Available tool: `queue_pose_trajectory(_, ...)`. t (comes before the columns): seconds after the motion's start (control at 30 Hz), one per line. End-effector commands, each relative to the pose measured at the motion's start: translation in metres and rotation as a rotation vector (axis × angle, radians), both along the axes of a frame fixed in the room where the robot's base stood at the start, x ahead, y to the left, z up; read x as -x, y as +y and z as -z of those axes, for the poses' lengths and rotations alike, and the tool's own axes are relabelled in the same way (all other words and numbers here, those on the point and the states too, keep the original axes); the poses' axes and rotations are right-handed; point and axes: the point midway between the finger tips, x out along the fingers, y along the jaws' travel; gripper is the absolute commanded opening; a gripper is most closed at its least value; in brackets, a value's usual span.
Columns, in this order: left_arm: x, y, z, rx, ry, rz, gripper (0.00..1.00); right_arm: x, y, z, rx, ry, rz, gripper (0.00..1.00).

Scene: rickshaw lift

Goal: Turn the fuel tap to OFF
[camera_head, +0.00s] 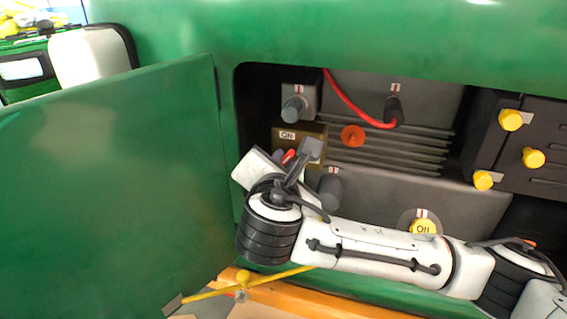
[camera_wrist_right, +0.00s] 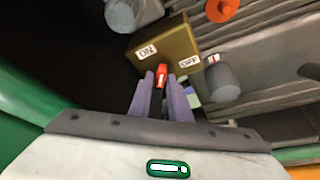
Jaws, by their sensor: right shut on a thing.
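The fuel tap is a brass-coloured block (camera_head: 318,130) inside the open bay, with a red-tipped lever (camera_head: 288,156). A white ON label shows on the block's left side in the head view. In the right wrist view the block (camera_wrist_right: 180,42) carries ON and a second label that seems to read OFF. My right gripper (camera_head: 287,161) reaches in from the right, and its grey fingers (camera_wrist_right: 162,86) are shut around the red lever (camera_wrist_right: 161,72). The lever points away from the block toward the gripper. The gripper hides part of the block in the head view. My left gripper is out of view.
A green door (camera_head: 110,190) stands open on the left. Inside the bay are grey knobs, a red cable (camera_head: 352,103), an orange-red cap (camera_head: 352,136), yellow knobs (camera_head: 511,120) on the right and a yellow oil cap (camera_head: 424,228). A yellow rod (camera_head: 205,293) lies below.

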Motion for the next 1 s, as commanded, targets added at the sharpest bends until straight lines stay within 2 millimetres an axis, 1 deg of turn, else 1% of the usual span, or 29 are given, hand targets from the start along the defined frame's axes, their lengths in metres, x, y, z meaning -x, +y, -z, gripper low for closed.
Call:
queue_pose_trajectory(0.17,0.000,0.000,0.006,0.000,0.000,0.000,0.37,0.001,-0.001,0.003,-0.065,-0.020,0.001,0.00)
queue_pose_trajectory(0.37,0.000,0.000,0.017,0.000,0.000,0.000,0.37,0.001,-0.002,0.006,-0.202,-0.064,0.000,0.00)
queue_pose_trajectory(0.8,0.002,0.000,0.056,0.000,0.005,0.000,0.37,0.002,-0.004,0.012,-0.589,-0.189,0.002,0.00)
queue_pose_trajectory(1.0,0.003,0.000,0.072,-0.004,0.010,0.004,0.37,0.002,-0.004,0.013,-0.731,-0.236,0.003,0.00)
